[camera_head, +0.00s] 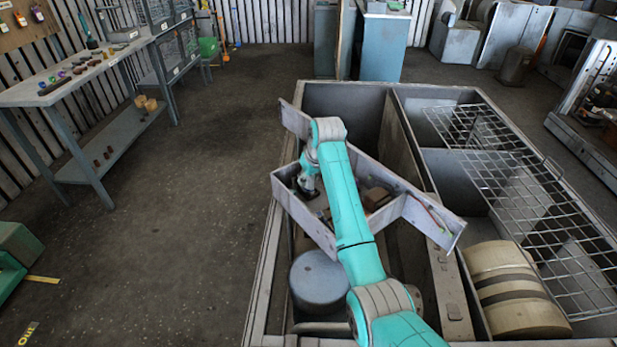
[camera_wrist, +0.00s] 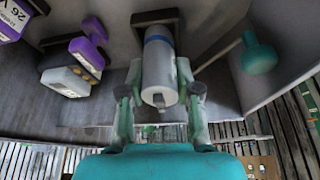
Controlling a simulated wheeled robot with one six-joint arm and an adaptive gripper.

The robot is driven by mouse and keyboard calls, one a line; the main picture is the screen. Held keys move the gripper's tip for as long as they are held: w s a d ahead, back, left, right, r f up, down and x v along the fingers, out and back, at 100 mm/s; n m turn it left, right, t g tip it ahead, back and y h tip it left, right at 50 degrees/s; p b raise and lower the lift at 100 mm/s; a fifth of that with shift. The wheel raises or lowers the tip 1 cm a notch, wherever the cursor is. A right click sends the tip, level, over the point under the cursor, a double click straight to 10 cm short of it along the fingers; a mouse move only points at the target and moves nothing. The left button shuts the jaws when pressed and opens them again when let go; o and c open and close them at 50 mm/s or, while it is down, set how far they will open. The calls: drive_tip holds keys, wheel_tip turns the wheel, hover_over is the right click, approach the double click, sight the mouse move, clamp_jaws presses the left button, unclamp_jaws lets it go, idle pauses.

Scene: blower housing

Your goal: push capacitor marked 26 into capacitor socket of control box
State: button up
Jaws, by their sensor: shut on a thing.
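My gripper (camera_wrist: 161,97) is shut on a white cylinder with a blue band (camera_wrist: 158,62), which looks like the capacitor; I cannot read any marking on it. The cylinder's far end is at a dark bracket (camera_wrist: 170,16), which looks like the socket; I cannot tell how deep it sits. In the head view my gripper (camera_head: 308,186) reaches down into the left part of the open grey control box (camera_head: 300,213). The arm hides part of the box, and the cylinder cannot be made out there.
In the wrist view, a purple-handled part (camera_wrist: 87,50) and a pale block (camera_wrist: 65,80) are left of the cylinder. A green knob (camera_wrist: 258,55) stands to the right. A grey round drum (camera_head: 318,280) lies below the box, and a wire rack (camera_head: 520,180) is to the right.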

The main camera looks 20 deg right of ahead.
drive_tip(key=shift+f, duration=0.45)
drive_tip(key=o, duration=1)
drive_tip(key=shift+o, duration=0.2)
drive_tip(key=shift+r, duration=0.1)
drive_tip(key=v, duration=1.1)
drive_tip(key=shift+s+r, duration=0.25)
drive_tip(key=shift+r, duration=0.1)
